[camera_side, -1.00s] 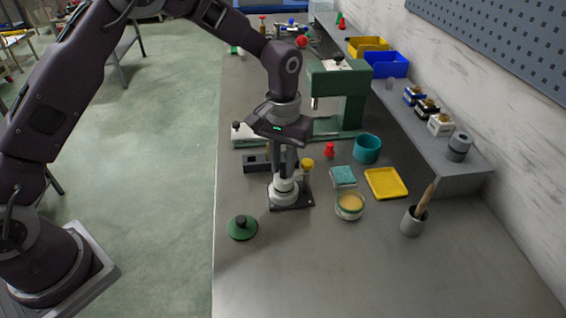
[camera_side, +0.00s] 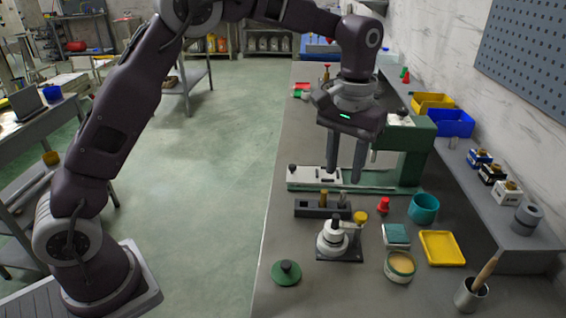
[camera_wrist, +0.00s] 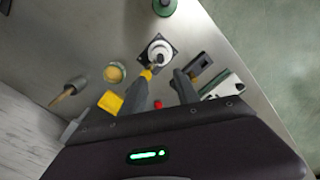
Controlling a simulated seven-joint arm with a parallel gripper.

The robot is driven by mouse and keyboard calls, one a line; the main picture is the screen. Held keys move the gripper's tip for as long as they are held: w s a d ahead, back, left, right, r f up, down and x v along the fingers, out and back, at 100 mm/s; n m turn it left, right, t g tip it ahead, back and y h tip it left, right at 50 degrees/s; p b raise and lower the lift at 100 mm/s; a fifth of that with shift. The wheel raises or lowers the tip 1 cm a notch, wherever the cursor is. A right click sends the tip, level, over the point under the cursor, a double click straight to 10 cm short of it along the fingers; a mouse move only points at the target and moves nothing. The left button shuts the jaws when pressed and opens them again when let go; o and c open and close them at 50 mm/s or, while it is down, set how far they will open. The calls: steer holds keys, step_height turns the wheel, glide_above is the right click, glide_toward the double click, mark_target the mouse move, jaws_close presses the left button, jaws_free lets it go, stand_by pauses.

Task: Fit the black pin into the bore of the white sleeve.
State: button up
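The white sleeve (camera_side: 331,241) stands upright on a square black base plate (camera_side: 352,254) and shows from above in the wrist view (camera_wrist: 160,47). I cannot make out the black pin for certain elsewhere. My gripper (camera_side: 344,178) is open and empty, pointing down above and behind the sleeve. Its two fingers (camera_wrist: 163,76) are apart in the wrist view, with nothing between them.
A black block (camera_side: 308,209) with upright brownish pegs stands behind the sleeve. A yellow-topped post (camera_side: 360,217) is close on its right. A green press (camera_side: 412,150) stands behind. A green knobbed lid (camera_side: 286,273), a tin (camera_side: 399,267) and a yellow tray (camera_side: 442,248) lie nearby.

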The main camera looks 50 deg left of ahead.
steer(key=s+a+r+m+t, duration=0.1)
steer(key=s+a+r+t, duration=0.3)
steer(key=s+r, duration=0.8)
steer(key=s+a+f, duration=0.2)
steer(key=s, duration=0.6)
steer(key=s+a+f+m+t, duration=0.1)
steer(key=s+a+f, duration=0.1)
steer(key=s, duration=0.7)
steer(key=shift+s+f+t, duration=0.25)
steer(key=shift+f+t, duration=0.05)
steer(key=shift+f, duration=0.3)
